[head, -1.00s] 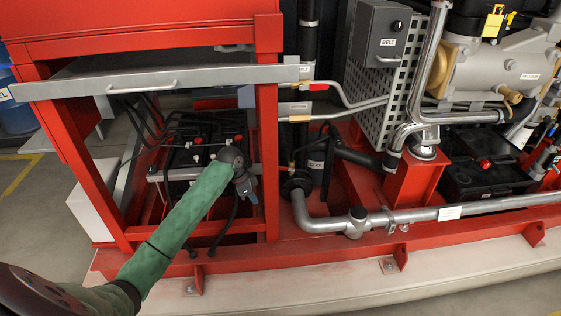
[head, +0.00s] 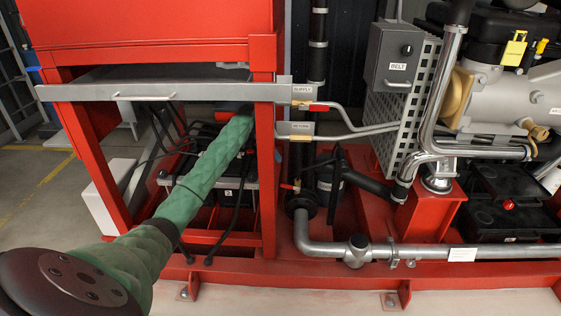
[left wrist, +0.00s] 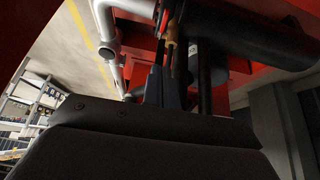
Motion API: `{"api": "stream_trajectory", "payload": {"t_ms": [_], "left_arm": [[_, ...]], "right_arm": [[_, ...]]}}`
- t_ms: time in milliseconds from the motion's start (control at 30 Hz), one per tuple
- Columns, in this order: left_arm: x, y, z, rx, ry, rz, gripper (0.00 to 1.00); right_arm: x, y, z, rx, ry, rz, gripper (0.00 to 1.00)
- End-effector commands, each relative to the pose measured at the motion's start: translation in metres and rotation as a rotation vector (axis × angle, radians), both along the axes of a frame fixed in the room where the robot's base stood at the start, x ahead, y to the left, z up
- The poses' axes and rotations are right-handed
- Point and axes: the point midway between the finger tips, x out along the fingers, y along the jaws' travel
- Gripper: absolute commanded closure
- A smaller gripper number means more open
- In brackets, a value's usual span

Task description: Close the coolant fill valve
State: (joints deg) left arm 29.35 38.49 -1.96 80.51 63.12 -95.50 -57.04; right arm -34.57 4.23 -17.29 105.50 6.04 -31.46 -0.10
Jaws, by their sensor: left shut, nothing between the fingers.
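A small valve with a red lever (head: 290,187) shows low beside the black vertical pipe, just right of the red frame post; no label on it is readable, so I cannot confirm it is the coolant fill valve. In the left wrist view a red lever and brass fitting (left wrist: 171,42) show just beyond the fingers. My left gripper (left wrist: 165,68) is shut and empty, its fingers pointing toward that fitting; I cannot tell whether they touch it. In the head view my green-sleeved left arm reaches to the red post, and the hand is mostly hidden there. My right gripper is out of view.
The red post (head: 264,170) and grey sliding panel (head: 170,92) border the arm. Supply (head: 303,91) and return (head: 297,128) pipe labels are to the right. A grey pipe (head: 325,248) runs low across the front. Black batteries (head: 505,205) stand at right.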

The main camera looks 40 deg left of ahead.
Motion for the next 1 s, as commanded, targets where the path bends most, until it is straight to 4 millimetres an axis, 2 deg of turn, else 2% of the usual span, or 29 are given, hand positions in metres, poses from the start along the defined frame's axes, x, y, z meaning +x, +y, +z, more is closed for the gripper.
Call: {"api": "stream_trajectory", "payload": {"t_ms": [467, 600, 800, 1000], "left_arm": [[0.021, -0.037, -0.074, -0.002, 0.001, 0.0, 1.0], [0.017, -0.029, -0.092, 0.0, 0.002, 0.001, 1.0], [0.015, -0.025, -0.106, -0.001, 0.001, 0.002, 1.0], [0.015, -0.024, -0.109, 0.0, 0.0, 0.001, 1.0]], "right_arm": [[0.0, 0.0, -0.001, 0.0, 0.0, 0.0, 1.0], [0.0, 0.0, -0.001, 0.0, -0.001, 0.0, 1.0], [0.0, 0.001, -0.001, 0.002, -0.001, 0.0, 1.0], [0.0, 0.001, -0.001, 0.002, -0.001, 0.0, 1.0]]}}
